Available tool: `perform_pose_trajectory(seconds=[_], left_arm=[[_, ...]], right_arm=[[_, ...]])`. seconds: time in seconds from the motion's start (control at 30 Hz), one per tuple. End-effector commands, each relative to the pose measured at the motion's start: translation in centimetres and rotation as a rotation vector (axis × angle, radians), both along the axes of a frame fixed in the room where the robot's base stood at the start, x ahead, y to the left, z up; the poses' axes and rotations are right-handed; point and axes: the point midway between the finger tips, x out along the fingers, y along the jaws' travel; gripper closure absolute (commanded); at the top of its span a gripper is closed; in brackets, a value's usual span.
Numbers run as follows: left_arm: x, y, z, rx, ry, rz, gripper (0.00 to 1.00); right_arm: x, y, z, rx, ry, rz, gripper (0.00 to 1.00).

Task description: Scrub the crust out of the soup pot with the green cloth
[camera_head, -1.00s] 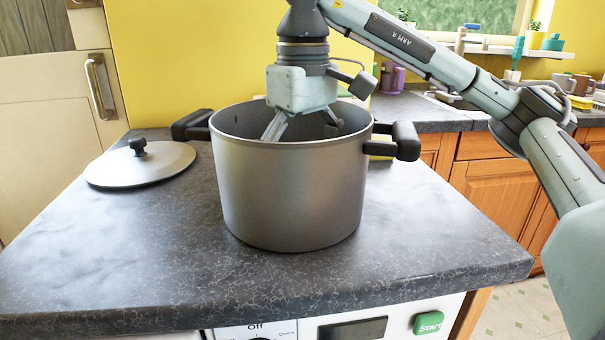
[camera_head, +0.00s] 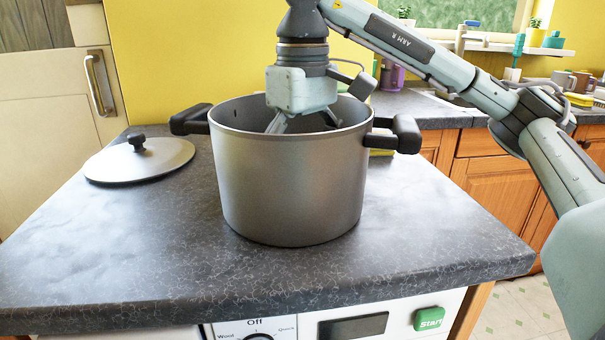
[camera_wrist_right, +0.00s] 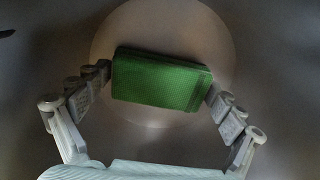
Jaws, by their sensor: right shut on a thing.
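The soup pot (camera_head: 292,190) stands upright on the dark counter, a grey metal pot with two black side handles. My right gripper (camera_head: 302,122) reaches down into it from above, and its fingertips are hidden behind the pot's front wall. In the right wrist view, the right gripper (camera_wrist_right: 160,88) is shut on the folded green cloth (camera_wrist_right: 160,80), one finger at each side. The cloth is inside the pot, above or on a paler round area of the floor; I cannot tell if it touches. No crust can be made out. My left gripper is not in view.
The pot's lid (camera_head: 140,159) lies flat on the counter (camera_head: 110,235) to the left of the pot. The counter in front of the pot is clear. A yellow thing (camera_head: 381,152) shows partly behind the right handle. A purple item (camera_head: 392,77) stands at the back.

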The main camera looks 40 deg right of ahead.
Motion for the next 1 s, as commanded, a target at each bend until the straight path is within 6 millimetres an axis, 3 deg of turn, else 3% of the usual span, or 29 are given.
perform_pose_trajectory(seconds=[1.0], left_arm=[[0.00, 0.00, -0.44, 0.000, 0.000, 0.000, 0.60]], right_arm=[[0.44, 0.43, -0.78, 0.000, 0.001, 0.001, 0.29]])
